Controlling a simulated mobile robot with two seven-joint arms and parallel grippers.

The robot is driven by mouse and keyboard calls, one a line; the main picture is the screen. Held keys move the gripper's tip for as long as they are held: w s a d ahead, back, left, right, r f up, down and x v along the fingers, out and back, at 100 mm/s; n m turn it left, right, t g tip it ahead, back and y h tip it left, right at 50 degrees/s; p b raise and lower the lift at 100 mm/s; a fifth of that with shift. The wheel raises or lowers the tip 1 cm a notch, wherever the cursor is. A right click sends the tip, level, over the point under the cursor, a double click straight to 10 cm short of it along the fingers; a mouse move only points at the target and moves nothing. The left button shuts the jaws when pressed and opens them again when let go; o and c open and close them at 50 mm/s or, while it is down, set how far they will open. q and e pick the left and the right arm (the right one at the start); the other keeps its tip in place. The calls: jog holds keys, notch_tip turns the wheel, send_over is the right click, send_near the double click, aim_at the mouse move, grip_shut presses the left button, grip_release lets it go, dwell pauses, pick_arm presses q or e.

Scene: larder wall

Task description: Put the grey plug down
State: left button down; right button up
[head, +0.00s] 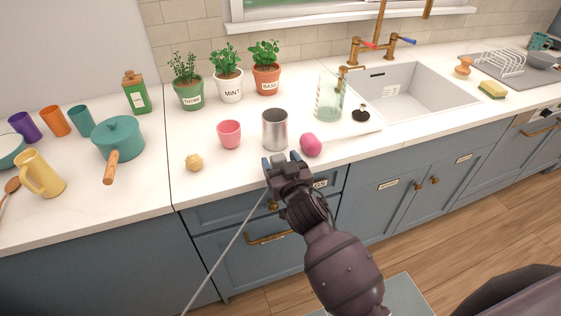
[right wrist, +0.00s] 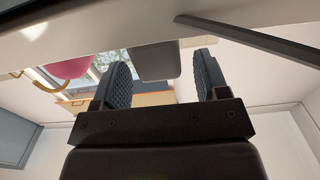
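A small dark round thing with a knob (head: 361,114), which looks like the grey plug, rests on the counter left of the sink. My right gripper (head: 281,161) is at the counter's front edge, well to the left of it and nearer. The right wrist view shows its two fingers (right wrist: 163,82) apart with nothing gripped between them. A grey metal cup (head: 275,130) stands just beyond the fingertips; it also shows in the wrist view (right wrist: 155,62). My left gripper is not in view.
A pink ball (head: 311,145) and a pink cup (head: 229,134) flank the metal cup. A glass jar (head: 329,99) stands left of the plug. The sink (head: 412,90) is behind right. A yellow lump (head: 194,162) lies left; bare counter (head: 440,120) lies front right.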

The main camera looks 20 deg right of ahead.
jog(key=shift+r, duration=0.25)
jog(key=s, duration=1.2)
jog(key=shift+d, duration=0.2)
